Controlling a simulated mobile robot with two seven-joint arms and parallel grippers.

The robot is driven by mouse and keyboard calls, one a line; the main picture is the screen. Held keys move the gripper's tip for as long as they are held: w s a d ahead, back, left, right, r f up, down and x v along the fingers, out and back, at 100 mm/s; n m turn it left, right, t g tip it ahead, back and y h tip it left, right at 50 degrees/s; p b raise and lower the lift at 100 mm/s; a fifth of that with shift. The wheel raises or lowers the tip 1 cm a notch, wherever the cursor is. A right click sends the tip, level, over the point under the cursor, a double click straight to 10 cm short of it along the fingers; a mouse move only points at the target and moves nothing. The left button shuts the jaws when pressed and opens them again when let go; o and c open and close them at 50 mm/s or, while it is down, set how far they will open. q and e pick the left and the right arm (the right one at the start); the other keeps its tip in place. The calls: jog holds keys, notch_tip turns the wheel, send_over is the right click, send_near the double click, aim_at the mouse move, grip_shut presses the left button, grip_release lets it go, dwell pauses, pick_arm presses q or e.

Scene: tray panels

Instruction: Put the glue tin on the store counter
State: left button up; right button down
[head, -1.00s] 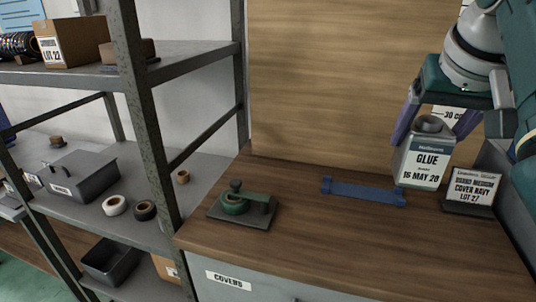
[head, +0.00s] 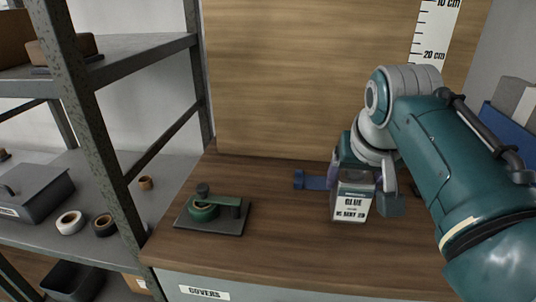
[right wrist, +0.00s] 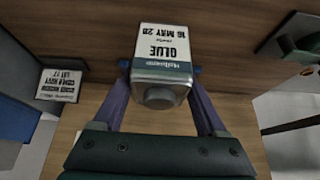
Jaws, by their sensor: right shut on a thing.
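The glue tin (head: 352,207) is a grey tin with a white label reading GLUE and a dark cap. My right gripper (head: 356,182) is shut on it, one finger on each side. The tin is upright over the wooden counter top (head: 280,240), right of its middle; I cannot tell whether its base touches the wood. In the right wrist view the tin (right wrist: 163,65) sits between the purple fingers of the right gripper (right wrist: 161,80). My left gripper is not in view.
A green tape dispenser on a dark plate (head: 220,218) stands further left. A metal shelf rack (head: 95,120) borders the counter's left side. In the right wrist view a labelled card (right wrist: 58,85) stands nearby. The counter's front middle is clear.

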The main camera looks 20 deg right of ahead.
aim_at(349, 198)
jog(key=shift+f+b, duration=0.4)
jog(key=shift+f, duration=1.55)
jog(key=shift+f, duration=0.15)
grip_release()
